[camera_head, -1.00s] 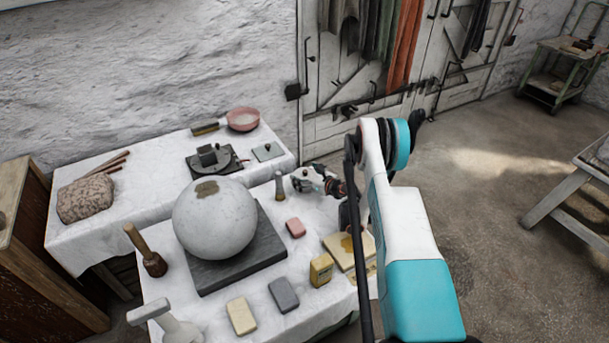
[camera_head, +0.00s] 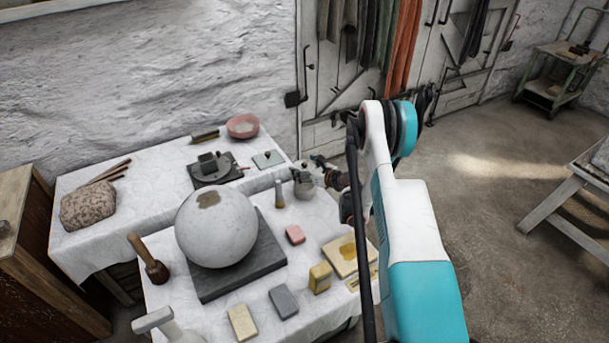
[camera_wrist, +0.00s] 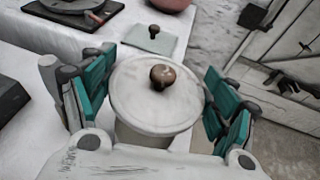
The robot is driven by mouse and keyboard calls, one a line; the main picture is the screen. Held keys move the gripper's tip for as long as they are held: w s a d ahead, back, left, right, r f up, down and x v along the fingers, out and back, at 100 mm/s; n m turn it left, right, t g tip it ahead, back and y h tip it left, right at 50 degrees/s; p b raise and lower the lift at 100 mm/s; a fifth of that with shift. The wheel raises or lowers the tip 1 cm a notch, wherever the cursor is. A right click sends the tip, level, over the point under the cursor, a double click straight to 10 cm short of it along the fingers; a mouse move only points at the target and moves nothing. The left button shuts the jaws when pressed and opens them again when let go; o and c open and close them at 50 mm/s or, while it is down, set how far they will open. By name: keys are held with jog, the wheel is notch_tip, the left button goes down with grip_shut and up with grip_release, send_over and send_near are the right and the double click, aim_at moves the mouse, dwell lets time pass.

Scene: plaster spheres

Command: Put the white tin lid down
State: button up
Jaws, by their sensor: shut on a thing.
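The white tin lid (camera_wrist: 140,97) is round, with a brown wooden knob on top. In the wrist view it lies between the teal-padded fingers of my gripper (camera_wrist: 158,72), which is shut on it. A pale cylindrical tin (camera_wrist: 150,137) shows directly beneath the lid. I cannot tell whether the lid rests fully on it. In the head view the tin (camera_head: 304,188) stands near the table's back right corner, with my gripper (camera_head: 312,170) at its top. The lid is small and hard to make out there.
A large plaster sphere (camera_head: 216,226) sits on a dark slab (camera_head: 238,277) to the left. A short grey-brown upright object (camera_head: 279,194) stands close left of the tin. A flat pale plate (camera_head: 268,159) lies behind.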

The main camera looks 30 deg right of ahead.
aim_at(303, 164)
notch_tip(303, 164, up, 12)
jog(key=p, duration=0.3)
jog(key=shift+f, duration=0.1)
jog(key=s+a+r, duration=0.3)
jog(key=a+r, duration=0.4)
jog(key=r, duration=0.1)
jog(key=s+a+r, duration=0.4)
jog(key=a+r, duration=0.3)
jog(key=s+a+r+y, duration=0.1)
jog(key=s+a+r, duration=0.7)
jog(key=s, duration=0.3)
jog(key=shift+s+a+n, duration=0.2)
jog(key=shift+a+n, duration=0.2)
jog(key=shift+a, duration=0.15)
jog(key=shift+w+f, duration=0.1)
